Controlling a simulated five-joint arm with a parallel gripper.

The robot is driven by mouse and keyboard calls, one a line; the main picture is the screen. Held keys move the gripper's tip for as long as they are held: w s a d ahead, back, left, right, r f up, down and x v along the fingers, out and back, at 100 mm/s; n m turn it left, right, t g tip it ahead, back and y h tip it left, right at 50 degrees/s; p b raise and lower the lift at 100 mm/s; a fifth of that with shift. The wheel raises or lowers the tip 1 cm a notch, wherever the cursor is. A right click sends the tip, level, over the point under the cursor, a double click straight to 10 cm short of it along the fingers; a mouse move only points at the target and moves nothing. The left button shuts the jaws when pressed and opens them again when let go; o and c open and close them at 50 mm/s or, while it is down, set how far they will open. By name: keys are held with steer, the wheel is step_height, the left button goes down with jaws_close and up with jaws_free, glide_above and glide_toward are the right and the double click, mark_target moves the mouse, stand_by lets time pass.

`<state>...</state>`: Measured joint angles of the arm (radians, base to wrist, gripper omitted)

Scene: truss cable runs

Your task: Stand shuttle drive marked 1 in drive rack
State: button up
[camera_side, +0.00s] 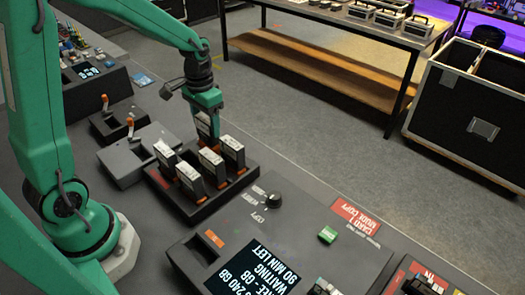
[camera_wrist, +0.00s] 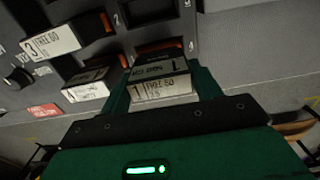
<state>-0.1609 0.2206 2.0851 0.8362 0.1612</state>
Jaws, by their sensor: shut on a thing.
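My gripper (camera_side: 208,122) is shut on shuttle drive 1, a slim drive with a white label. The label, marked 1 (camera_wrist: 160,90), shows between the jaws in the wrist view. In the side view the drive hangs upright at the back corner of the dark drive rack (camera_side: 205,207), its lower part hidden behind other drives. I cannot tell whether its lower end is inside a slot. Several other drives (camera_side: 190,180) stand in the rack; one marked 3 (camera_wrist: 55,43) shows at the upper left of the wrist view.
A grey console with a screen (camera_side: 245,270) and knob (camera_side: 273,199) lies in front of the rack. A grey holder (camera_side: 138,155) and small orange-handled levers (camera_side: 130,127) sit left of it. Open floor (camera_side: 330,125) lies beyond the bench edge.

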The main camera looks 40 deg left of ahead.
steer(key=shift+f, duration=0.8)
stand_by(0.9)
steer(key=o, duration=1.6)
steer(key=shift+o, duration=0.6)
steer(key=shift+o, duration=0.8)
steer(key=shift+r, duration=3.75)
